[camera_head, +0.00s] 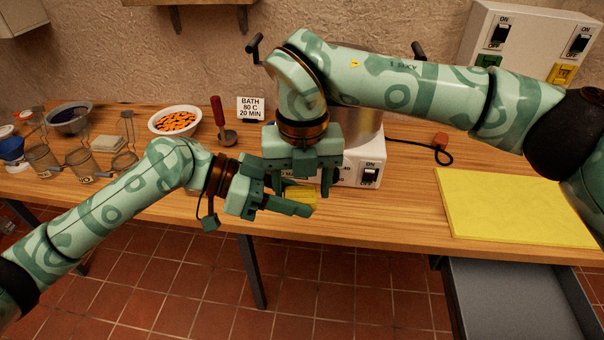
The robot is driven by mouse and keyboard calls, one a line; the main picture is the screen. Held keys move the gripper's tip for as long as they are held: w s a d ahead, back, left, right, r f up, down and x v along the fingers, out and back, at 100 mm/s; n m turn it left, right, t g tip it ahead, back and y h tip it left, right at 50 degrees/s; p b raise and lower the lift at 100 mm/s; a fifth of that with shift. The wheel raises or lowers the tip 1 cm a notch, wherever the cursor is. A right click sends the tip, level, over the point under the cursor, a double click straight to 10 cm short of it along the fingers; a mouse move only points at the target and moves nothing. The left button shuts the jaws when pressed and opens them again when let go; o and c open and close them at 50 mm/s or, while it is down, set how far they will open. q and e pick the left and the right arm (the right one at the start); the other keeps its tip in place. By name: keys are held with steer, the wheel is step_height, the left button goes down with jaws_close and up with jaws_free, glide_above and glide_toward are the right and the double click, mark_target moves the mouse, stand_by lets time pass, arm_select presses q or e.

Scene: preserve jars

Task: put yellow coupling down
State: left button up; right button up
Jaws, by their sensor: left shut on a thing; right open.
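The yellow coupling (301,193) shows as a small yellow piece near the middle of the view, in front of the white heater unit. My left gripper (300,201) comes in from the left and is shut on it, above the table's front edge. Its fingers cover part of the coupling. My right gripper (301,182) points down just above and behind the coupling, with its fingers apart. I cannot tell whether the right fingers touch the coupling.
A yellow mat (510,207) lies bare at the table's right. The heater unit (371,174) carries a metal pot (366,129), mostly behind my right arm. A bowl of orange pieces (175,121), a sign (251,108), a red-handled ladle (218,112) and several glass jars stand left.

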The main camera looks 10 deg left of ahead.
steer(key=c, duration=0.7)
arm_select(q)
steer(key=o, duration=1.2)
steer(key=shift+c, duration=0.2)
arm_select(e)
steer(key=shift+c, duration=0.3)
